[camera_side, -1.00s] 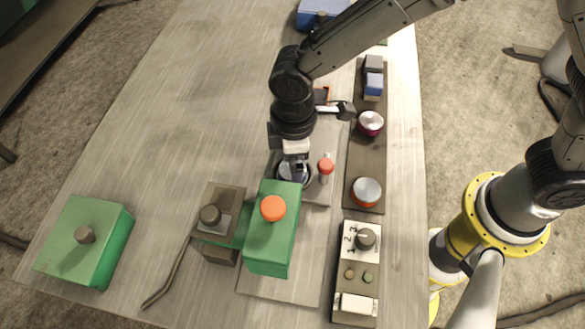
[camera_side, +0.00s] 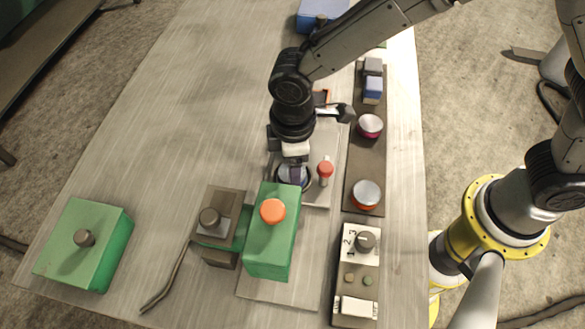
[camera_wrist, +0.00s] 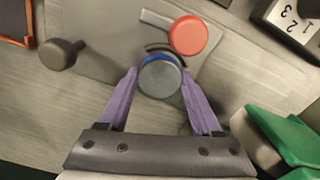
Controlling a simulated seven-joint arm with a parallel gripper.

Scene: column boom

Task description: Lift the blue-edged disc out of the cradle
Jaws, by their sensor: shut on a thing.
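The blue-edged disc (camera_wrist: 160,78) has a round grey face and a blue rim at its far side in the wrist view. My gripper (camera_wrist: 160,84) has its two purple fingers against opposite sides of the disc, shut on it. In the side view my gripper (camera_side: 293,178) points down at the disc's place behind the green box, and the fingers partly hide the disc there. Dark curved edges of the cradle (camera_wrist: 166,47) show just beyond the disc in the wrist view. I cannot tell whether the disc still touches the cradle.
A red-capped knob (camera_side: 325,169) stands close at the right; it also shows in the wrist view (camera_wrist: 188,35). A green box (camera_side: 270,245) with an orange button is just in front. Panels with round buttons (camera_side: 366,194) lie to the right. The table's left middle is clear.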

